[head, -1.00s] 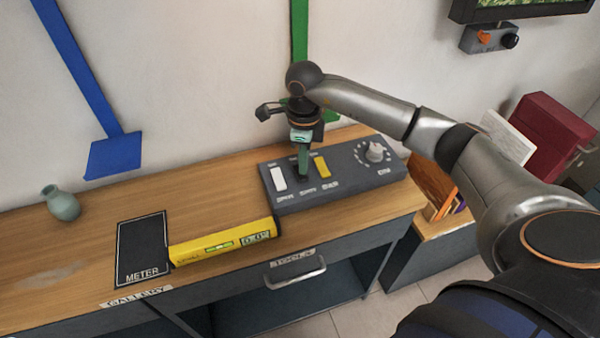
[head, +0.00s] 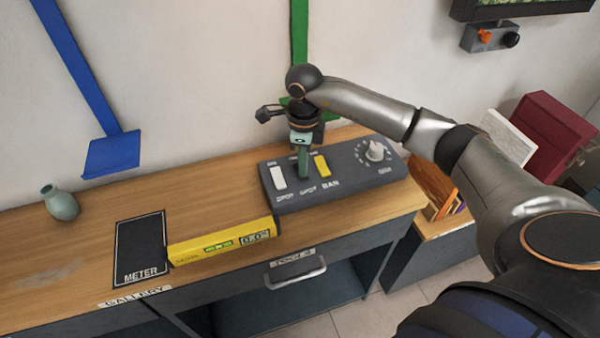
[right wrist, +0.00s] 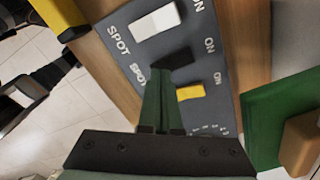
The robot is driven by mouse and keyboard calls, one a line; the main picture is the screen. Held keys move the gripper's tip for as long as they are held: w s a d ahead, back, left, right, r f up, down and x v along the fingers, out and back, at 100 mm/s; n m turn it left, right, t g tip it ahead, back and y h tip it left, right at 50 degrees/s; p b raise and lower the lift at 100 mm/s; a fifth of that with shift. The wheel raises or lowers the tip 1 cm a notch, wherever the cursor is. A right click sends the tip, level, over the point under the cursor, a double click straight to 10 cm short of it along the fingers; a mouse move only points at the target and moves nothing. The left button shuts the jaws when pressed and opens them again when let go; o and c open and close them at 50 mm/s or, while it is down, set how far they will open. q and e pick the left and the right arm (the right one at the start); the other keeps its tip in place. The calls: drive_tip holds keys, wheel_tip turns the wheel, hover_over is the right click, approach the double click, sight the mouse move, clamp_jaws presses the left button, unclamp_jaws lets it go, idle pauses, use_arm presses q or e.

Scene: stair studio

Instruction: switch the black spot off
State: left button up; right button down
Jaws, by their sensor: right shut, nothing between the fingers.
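The grey switch panel (head: 345,190) lies on the wooden counter. It carries a white switch (head: 278,178), a black switch and a yellow switch (head: 321,165), with labels beside them. The black switch (right wrist: 173,62) shows between the white and yellow ones in the right wrist view; in the head view my fingers mostly cover it. My right gripper (head: 303,175) is shut and empty, pointing down at the black switch. In the right wrist view its fingertips (right wrist: 158,75) are at the switch's SPOT-label end, away from the ON label. I cannot tell whether they touch. My left gripper is out of view.
A dial (head: 375,152) sits on the panel's right part. A yellow level (head: 222,241) and a black METER mat (head: 141,245) lie left of the panel. A small vase (head: 61,203) stands farther left. A green strip (head: 299,45) runs down the wall behind my gripper.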

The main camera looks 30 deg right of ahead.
drive_tip(key=shift+f+b, duration=0.5)
drive_tip(key=shift+f, duration=0.2)
drive_tip(key=shift+r, duration=0.1)
drive_tip(key=shift+r+p, duration=2.6)
drive_tip(key=shift+r, duration=0.9)
